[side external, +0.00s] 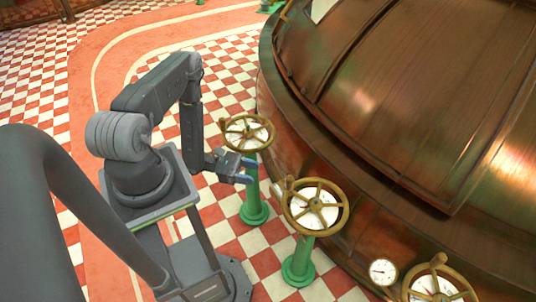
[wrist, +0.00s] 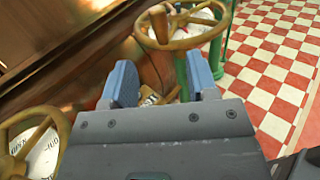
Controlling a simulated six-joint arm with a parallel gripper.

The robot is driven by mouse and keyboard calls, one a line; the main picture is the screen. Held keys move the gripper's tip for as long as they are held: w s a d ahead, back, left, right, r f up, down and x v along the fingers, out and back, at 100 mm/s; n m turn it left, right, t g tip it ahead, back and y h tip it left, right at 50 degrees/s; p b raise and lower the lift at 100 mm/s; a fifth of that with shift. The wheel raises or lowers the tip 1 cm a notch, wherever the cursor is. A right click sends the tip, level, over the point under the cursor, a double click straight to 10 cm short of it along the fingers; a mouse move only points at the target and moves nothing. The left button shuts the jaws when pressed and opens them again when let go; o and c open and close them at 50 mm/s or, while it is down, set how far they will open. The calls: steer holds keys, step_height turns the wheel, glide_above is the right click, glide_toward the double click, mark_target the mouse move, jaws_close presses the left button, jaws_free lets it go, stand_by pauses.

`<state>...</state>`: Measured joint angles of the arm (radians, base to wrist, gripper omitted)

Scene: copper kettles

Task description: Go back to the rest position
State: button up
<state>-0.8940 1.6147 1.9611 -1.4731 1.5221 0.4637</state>
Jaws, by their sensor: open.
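My gripper (side external: 246,171) is in the side external view, beside the far valve's post and between two brass handwheels. In the wrist view its two blue fingers (wrist: 160,84) stand wide apart with nothing held between them. The far brass handwheel (side external: 248,132) sits on a green post just above and behind the gripper. It seems to be the wheel ahead of the fingers in the wrist view (wrist: 183,42). The nearer handwheel (side external: 315,206) stands to the gripper's lower right. A wheel also shows at the left edge of the wrist view (wrist: 20,130).
A large copper kettle (side external: 400,90) fills the right side. A third handwheel (side external: 438,284) and a white gauge (side external: 383,271) are at the lower right. A dark grey curved pipe or arm is at lower left. The red and white checkered floor (side external: 230,75) is open behind.

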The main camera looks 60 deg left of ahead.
steer(key=w+d+r+m+g, duration=0.25)
steer(key=r+m+g, duration=0.5)
steer(key=r, duration=0.45)
steer(key=w+d+r+m+g, duration=0.2)
steer(key=d+r+m+g, duration=0.2)
steer(key=r+m+g, duration=0.55)
steer(key=s+d+r+m+t+y, duration=0.2)
steer(key=s+r+m+t+y, duration=0.2)
steer(key=r, duration=0.7)
steer(key=s+d+r+m+t+y, duration=0.3)
steer(key=s+r+m+t+y, duration=0.2)
steer(key=s+r+y, duration=0.3)
step_height(320, 180, up, 3)
steer(key=shift+s+d+r+m+t+y, duration=0.1)
steer(key=shift+s+d+m+t+y, duration=0.2)
steer(key=shift+d+t+y, duration=0.1)
stand_by(0.7)
